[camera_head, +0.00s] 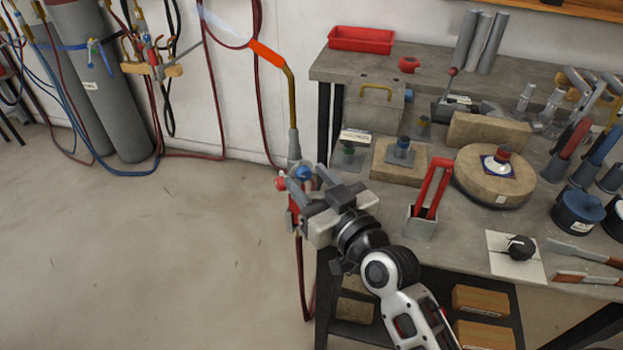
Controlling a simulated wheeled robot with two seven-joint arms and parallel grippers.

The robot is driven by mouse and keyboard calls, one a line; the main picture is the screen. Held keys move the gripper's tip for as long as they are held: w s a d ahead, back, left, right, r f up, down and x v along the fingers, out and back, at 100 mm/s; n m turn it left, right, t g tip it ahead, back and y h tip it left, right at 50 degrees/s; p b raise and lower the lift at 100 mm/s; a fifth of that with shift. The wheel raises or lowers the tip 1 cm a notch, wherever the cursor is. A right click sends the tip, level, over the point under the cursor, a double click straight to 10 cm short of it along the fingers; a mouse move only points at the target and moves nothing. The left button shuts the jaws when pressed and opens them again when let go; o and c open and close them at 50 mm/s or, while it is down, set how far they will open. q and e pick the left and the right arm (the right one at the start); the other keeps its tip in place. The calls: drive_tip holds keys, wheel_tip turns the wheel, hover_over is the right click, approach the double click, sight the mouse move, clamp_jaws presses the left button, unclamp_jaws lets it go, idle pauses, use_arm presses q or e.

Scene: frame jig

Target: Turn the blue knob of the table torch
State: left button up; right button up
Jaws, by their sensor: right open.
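The table torch (294,143) stands upright at the left edge of the workbench, with a bent brass tube and a glowing orange tip. Its blue knob (303,172) shows on the torch body, and a red knob (281,183) sits just to its left. My right gripper (308,182) is open at the torch, its fingers close around the blue knob area. I cannot tell whether they touch the knob. The gripper hides part of the lower torch body. My left gripper is not in view.
The grey workbench (455,215) holds a red frame tool (432,187) in a metal holder, a round stone block (470,180) and a metal box (372,112). Gas cylinders (115,100) with hoses stand at the back left. The floor left of the bench is clear.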

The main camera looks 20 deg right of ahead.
drive_tip(key=c, duration=1)
